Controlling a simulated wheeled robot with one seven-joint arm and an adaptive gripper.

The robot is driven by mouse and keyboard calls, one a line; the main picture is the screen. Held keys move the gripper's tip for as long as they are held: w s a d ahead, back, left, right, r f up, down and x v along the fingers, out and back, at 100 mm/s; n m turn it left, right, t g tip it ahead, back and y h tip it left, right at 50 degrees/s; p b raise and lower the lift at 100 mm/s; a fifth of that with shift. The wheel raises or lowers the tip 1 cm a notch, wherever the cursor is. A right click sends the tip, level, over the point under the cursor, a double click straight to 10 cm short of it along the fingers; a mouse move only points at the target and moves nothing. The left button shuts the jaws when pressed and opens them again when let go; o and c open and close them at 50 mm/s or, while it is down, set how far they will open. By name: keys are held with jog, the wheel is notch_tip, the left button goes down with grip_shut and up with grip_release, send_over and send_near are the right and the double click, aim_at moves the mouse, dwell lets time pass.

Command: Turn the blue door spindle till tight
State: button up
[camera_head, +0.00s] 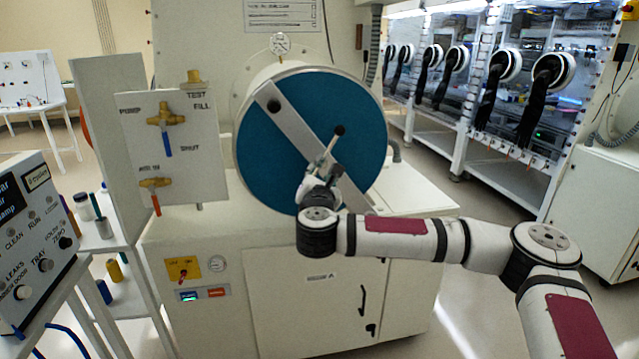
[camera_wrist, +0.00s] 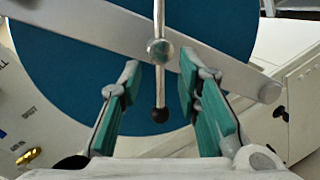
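The round blue door (camera_head: 270,155) closes the end of a white drum, with a grey strap bar (camera_head: 290,125) running diagonally across it. The spindle's metal hub (camera_wrist: 160,50) sits at the strap's middle. A thin crossbar (camera_wrist: 159,85) passes through it, upright in the wrist view, with a black ball (camera_wrist: 160,115) at its lower end. One black ball (camera_head: 340,130) shows in the head view. My gripper (camera_wrist: 160,68) is open, its green-padded fingers on either side of the hub and crossbar, with gaps visible. In the head view my gripper (camera_head: 322,172) partly hides the hub.
A valve panel (camera_head: 185,140) with brass valves stands left of the door. A white cabinet (camera_head: 320,310) lies below. A control box (camera_head: 35,230) is at the far left. Gloveboxes (camera_head: 490,75) line the back right. Open floor shows at the right.

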jog(key=s, duration=0.5)
jog(key=shift+d, duration=0.15)
dwell(0.3)
